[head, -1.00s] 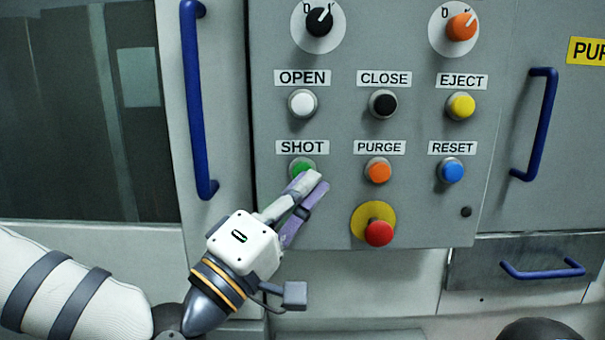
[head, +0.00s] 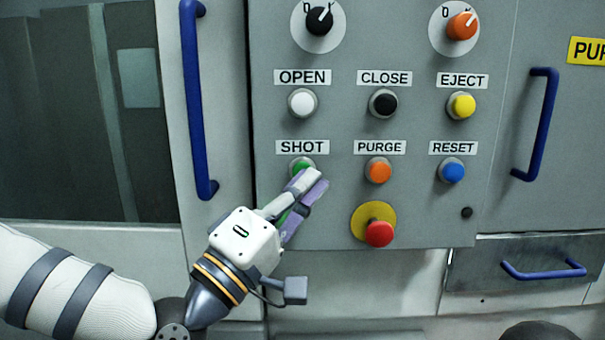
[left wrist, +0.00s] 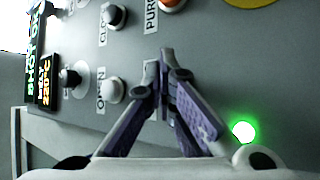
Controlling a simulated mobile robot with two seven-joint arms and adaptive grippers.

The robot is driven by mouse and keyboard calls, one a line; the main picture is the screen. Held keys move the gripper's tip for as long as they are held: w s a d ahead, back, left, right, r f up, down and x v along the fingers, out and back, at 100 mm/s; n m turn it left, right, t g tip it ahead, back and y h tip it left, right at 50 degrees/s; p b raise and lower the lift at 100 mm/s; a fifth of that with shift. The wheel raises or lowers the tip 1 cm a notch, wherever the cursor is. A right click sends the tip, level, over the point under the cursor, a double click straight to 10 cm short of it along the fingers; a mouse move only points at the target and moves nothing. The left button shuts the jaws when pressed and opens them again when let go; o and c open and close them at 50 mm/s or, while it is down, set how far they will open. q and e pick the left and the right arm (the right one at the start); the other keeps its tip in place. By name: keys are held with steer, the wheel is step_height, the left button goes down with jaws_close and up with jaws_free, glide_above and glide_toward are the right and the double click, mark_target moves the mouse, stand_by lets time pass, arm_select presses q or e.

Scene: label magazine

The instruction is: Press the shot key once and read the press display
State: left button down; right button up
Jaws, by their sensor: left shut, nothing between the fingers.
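The green shot key (head: 302,165) sits under the SHOT label (head: 302,147) in the head view, its lower part covered by my fingers. My left gripper (head: 313,182) is shut and empty, its tips at the key; I cannot tell whether they touch it. In the left wrist view the shut fingers (left wrist: 167,55) hide the key. The press display (left wrist: 37,70) is at the left edge of that view, turned sideways. Its green line starts with SHOT, but the number is unclear; an amber line below seems to read 220°C. A round green lamp (left wrist: 243,131) glows brightly beside the fingers.
The orange purge key (head: 378,171) is right of the shot key, the white open key (head: 302,103) above it. A red emergency button (head: 378,233) stands out lower right. A blue door handle (head: 197,100) rises left of the panel.

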arm_select(q)
steer(key=shift+s, duration=0.85)
arm_select(e)
steer(key=shift+w+r, duration=0.3)
steer(key=shift+r, duration=0.05)
arm_select(q)
steer(key=shift+p, duration=0.3)
